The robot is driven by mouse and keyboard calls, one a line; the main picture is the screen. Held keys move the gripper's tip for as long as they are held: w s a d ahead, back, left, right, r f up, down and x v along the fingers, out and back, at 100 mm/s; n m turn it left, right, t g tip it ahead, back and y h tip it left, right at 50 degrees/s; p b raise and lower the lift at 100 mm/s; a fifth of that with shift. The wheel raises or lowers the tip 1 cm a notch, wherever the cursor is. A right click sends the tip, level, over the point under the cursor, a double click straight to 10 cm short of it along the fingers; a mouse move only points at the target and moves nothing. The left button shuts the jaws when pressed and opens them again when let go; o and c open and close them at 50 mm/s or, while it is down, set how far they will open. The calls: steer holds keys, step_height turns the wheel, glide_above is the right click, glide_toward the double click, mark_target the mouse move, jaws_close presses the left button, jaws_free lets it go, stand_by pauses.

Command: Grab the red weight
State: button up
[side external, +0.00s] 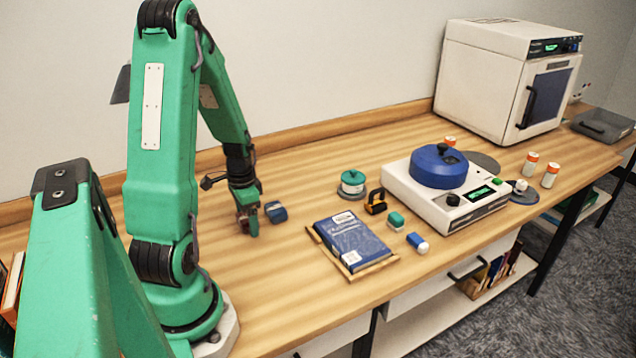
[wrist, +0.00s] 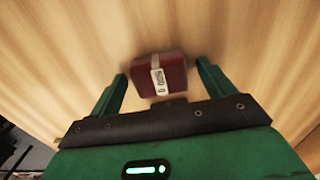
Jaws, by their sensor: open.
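The red weight (wrist: 171,84) is a dark red rounded block with a pale label reading 500 g. In the wrist view it sits on the wooden table between the two green fingers of my gripper (wrist: 161,70). The gripper is open, with a gap on each side of the weight. In the side view my gripper (side external: 247,222) points down low over the table. A small dark reddish patch shows at its fingers, and the rest of the weight is hidden there.
A blue weight (side external: 277,212) lies just right of my gripper. Farther right are a blue book (side external: 350,240) on a wooden tray, a green-lidded jar (side external: 352,183) and a white device with a blue drum (side external: 440,168). Bare tabletop lies in front of my gripper.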

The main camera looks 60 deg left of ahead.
stand_by(0.4)
steer(key=c, duration=1.4)
steer(key=shift+r, duration=0.15)
steer(key=shift+r, duration=0.65)
step_height(320, 180, up, 3)
steer(key=shift+f, duration=0.15)
steer(key=w+d+r, duration=0.1)
steer(key=d+r, duration=0.1)
steer(key=d, duration=0.1)
steer(key=w+d+r, duration=0.1)
steer(key=d+r, duration=0.1)
steer(key=d, duration=0.2)
steer(key=w+d+r, duration=0.2)
steer(key=d, duration=0.2)
steer(key=shift+r, duration=0.4)
